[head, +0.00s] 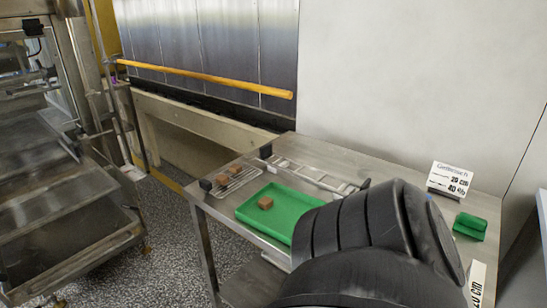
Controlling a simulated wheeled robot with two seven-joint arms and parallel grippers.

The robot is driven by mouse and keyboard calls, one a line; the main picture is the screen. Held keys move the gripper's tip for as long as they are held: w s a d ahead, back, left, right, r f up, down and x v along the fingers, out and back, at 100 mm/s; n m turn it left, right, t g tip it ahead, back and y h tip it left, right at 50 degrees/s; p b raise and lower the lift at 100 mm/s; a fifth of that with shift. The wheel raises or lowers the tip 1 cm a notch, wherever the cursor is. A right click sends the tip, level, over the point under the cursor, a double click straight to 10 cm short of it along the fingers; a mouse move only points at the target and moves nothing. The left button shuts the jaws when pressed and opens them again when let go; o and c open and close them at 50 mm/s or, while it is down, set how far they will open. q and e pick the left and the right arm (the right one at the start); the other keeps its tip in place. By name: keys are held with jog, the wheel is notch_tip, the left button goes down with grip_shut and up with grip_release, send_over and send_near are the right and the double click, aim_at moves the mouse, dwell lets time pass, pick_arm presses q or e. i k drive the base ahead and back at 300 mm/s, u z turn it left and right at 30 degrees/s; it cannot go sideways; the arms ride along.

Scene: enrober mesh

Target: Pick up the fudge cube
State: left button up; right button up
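A brown fudge cube (265,203) lies in the green tray (247,214) on the steel table, close to the tray's left side. Two more brown cubes, a nearer one (222,181) and a farther one (235,168), sit on a small wire mesh (245,177) at the table's left end. A large black link of my arm covers the tray's right part and the table's near middle. Neither of my grippers shows, so I cannot see whether they hold anything.
A slotted metal strip (310,174) lies behind the tray. A white sign (451,179) and a green folded item (470,226) are at the table's right. A steel machine (60,180) stands at left. A yellow rail (205,77) runs along the wall.

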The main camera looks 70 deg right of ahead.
aim_at(235, 169)
jog(key=u, duration=1.3)
jog(key=k, duration=0.1)
jog(key=z, duration=2.45)
